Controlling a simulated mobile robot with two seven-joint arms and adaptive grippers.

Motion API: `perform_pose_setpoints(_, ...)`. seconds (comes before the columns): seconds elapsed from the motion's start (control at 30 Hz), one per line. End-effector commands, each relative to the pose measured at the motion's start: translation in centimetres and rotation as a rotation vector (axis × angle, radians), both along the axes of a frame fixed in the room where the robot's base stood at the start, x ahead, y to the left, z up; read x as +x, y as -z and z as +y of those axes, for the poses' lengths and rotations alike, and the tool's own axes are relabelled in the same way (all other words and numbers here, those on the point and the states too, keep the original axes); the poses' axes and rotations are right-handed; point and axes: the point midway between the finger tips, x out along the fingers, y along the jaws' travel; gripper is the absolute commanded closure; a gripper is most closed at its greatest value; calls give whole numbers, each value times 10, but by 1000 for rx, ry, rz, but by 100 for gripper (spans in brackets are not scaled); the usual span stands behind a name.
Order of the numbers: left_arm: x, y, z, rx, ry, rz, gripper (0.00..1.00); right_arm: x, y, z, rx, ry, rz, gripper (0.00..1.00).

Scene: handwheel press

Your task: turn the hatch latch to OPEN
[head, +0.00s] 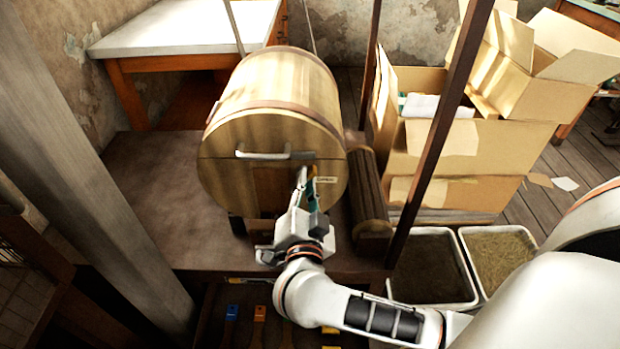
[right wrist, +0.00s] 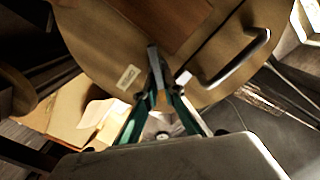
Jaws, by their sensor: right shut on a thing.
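A wooden drum (head: 292,85) lies on its side with its round front face toward me. A hatch panel is set in that face, and a small grey latch (head: 302,175) sits near its lower right part. A pale label (head: 326,179) is just right of the latch; it also shows in the right wrist view (right wrist: 128,77). My right gripper (head: 308,188) reaches up to the face and is shut on the latch. In the right wrist view the latch (right wrist: 153,58) is a dark bar running between the green-sided fingers (right wrist: 160,98). My left gripper is out of view.
A light bar handle (head: 262,154) sticks out of the drum face, left of and above the latch. A ribbed wooden roller (head: 366,190) stands close on the right. A dark post (head: 440,130) rises right of it. Cardboard boxes (head: 465,150) and bins (head: 432,262) lie beyond.

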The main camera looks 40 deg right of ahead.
Motion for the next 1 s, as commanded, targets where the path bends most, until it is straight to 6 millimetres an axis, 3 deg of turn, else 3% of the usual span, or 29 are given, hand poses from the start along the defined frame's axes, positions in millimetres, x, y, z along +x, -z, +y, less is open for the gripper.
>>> perform_pose_setpoints(0.37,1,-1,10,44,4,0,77,-2,1,-3,285,3,-217,100)
perform_pose_setpoints(0.6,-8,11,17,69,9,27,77,-3,6,-4,459,3,-346,100)
perform_pose_setpoints(1.0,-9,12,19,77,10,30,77,-4,10,-4,663,4,-498,100)
